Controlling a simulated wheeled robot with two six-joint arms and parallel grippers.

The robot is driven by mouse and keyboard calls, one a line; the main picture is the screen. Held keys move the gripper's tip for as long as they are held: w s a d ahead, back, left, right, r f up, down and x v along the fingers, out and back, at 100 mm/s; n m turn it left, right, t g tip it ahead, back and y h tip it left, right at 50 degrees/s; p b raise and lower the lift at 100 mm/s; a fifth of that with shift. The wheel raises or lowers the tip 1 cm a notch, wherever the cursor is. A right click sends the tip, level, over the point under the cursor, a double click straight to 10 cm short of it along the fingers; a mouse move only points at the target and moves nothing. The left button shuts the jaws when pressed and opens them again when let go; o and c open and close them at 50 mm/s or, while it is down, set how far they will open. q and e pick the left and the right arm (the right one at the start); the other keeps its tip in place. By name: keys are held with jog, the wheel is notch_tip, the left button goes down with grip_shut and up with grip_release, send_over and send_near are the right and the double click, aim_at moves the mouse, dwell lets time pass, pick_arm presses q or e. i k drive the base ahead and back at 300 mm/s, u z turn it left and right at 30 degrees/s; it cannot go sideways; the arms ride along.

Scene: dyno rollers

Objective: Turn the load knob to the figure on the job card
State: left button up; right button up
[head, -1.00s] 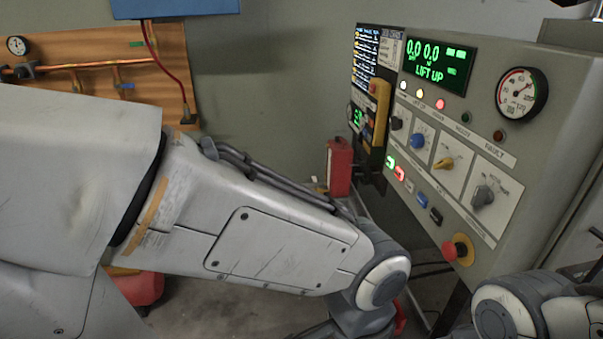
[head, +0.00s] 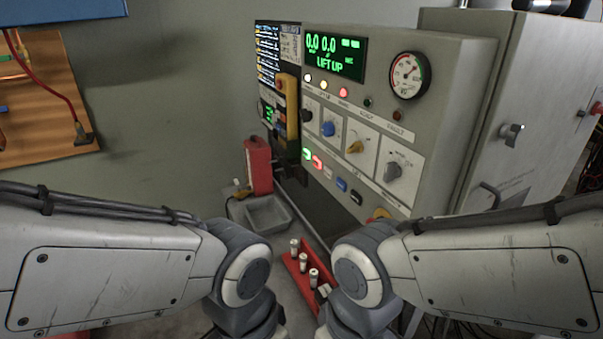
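The labels are too small to read, so I cannot tell which is the load knob. A white card (head: 290,44) hangs at the panel's left end beside a dark screen; its figures are unreadable. The green display (head: 335,54) reads 0.0, 0.0 and LIFT UP. Both my arms show in the foreground, but neither gripper is in view.
A round gauge (head: 408,75) sits at the panel's upper right. A red emergency button on yellow (head: 379,214) is partly hidden by my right arm.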

aim_at(328, 130)
jog(key=u, duration=2.1)
jog(key=i, duration=1.25)
jog(key=z, duration=2.7)
